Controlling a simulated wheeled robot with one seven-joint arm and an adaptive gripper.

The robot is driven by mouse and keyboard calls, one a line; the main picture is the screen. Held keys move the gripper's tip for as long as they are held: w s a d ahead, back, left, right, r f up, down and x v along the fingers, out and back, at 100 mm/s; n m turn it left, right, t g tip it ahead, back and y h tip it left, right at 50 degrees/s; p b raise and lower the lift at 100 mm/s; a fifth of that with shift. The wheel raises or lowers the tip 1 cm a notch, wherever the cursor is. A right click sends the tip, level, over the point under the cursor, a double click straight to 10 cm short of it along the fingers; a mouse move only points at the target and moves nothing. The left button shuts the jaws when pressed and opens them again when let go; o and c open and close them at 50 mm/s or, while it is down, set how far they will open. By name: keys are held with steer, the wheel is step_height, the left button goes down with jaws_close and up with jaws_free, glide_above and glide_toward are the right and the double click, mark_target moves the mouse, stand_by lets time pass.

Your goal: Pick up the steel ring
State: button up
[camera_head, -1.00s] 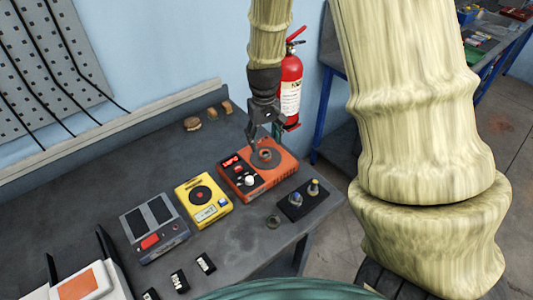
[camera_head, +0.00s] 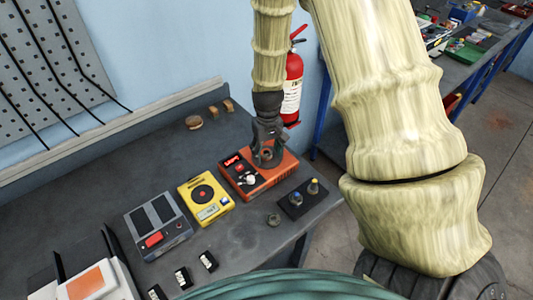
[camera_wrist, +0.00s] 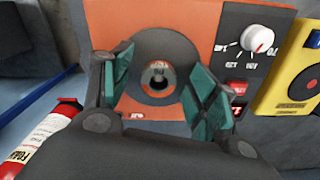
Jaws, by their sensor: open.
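A shiny ring with an orange-brown tint (camera_wrist: 158,79) lies on the round dark grey plate (camera_wrist: 180,47) of an orange hotplate-like device (camera_wrist: 105,18). My gripper (camera_wrist: 160,86) is open above this device, with a green-padded finger on either side of the ring. The ring shows between the fingers, and I see no contact with it. In the head view my gripper (camera_head: 268,155) is over the plate of the orange device (camera_head: 283,172) and mostly hides the ring. A separate small dark grey ring or nut (camera_head: 273,219) lies on the bench in front of that device.
A yellow meter (camera_head: 206,197) and a grey device (camera_head: 158,228) stand left of the orange one. A black block with two knobs (camera_head: 298,204) is at its front right. A fire extinguisher (camera_head: 291,95) is behind. The bench (camera_head: 110,185) is clear at back left.

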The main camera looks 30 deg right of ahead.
steer(key=shift+w+f, duration=0.1)
steer(key=shift+w, duration=0.05)
steer(key=c, duration=1.3)
steer(key=shift+o, duration=0.2)
steer(key=shift+r, duration=0.2)
